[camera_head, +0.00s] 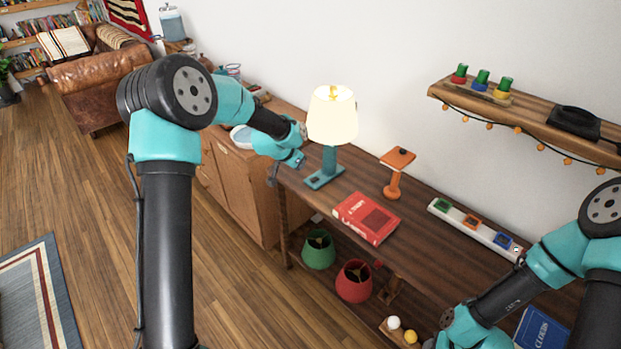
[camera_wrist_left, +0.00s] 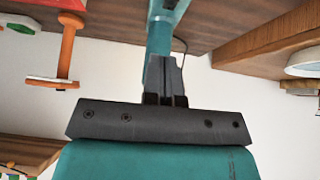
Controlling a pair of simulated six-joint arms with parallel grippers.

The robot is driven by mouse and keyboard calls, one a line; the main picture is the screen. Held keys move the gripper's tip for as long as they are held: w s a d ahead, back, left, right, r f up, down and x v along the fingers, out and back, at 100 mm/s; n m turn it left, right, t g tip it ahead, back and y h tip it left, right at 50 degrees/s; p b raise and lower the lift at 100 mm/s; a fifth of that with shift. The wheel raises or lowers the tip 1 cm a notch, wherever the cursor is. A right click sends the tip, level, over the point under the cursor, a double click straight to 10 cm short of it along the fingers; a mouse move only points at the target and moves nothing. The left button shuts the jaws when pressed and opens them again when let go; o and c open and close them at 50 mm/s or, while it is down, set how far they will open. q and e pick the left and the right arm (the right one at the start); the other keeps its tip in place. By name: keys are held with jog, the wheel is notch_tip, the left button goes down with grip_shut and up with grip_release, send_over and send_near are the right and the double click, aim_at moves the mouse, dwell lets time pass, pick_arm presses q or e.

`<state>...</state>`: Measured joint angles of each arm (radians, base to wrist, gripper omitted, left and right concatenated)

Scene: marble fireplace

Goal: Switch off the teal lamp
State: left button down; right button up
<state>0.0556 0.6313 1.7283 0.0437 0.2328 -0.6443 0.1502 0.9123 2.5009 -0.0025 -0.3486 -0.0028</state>
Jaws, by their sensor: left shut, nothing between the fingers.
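The teal lamp (camera_head: 330,160) stands upright near the left end of the dark wooden table. Its cream shade (camera_head: 333,118) looks bright and lit. Its flat teal base bears a small dark patch (camera_head: 315,181), perhaps the switch. My left gripper (camera_head: 297,160) is just left of the lamp, its fingertips hard to make out there. In the left wrist view, turned upside down, its fingers (camera_wrist_left: 165,72) are shut and empty, in front of the lamp's stem (camera_wrist_left: 159,38). I cannot tell whether they touch the lamp. My right arm is at lower right; its fingers are out of frame.
A red book (camera_head: 366,217) lies in front of the lamp, and an orange stand (camera_head: 393,178) is to its right. A white strip (camera_head: 470,229) with coloured switches lies further right. A wooden cabinet (camera_head: 238,190) adjoins the left. Green and red shades (camera_head: 354,281) sit below.

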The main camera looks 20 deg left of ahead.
pick_arm(q)
jog(key=shift+w+a+r, duration=0.15)
jog(key=shift+w+r, duration=0.3)
jog(key=shift+r, duration=0.35)
send_over(315, 180)
jog(key=s, duration=0.2)
jog(key=f, duration=0.7)
jog(key=shift+a+f, duration=0.4)
notch_tip(315, 180, down, 3)
jog(key=shift+a+f, duration=0.1)
jog(key=shift+f, duration=0.05)
jog(key=shift+s+f, duration=0.1)
jog(key=shift+f, duration=0.35)
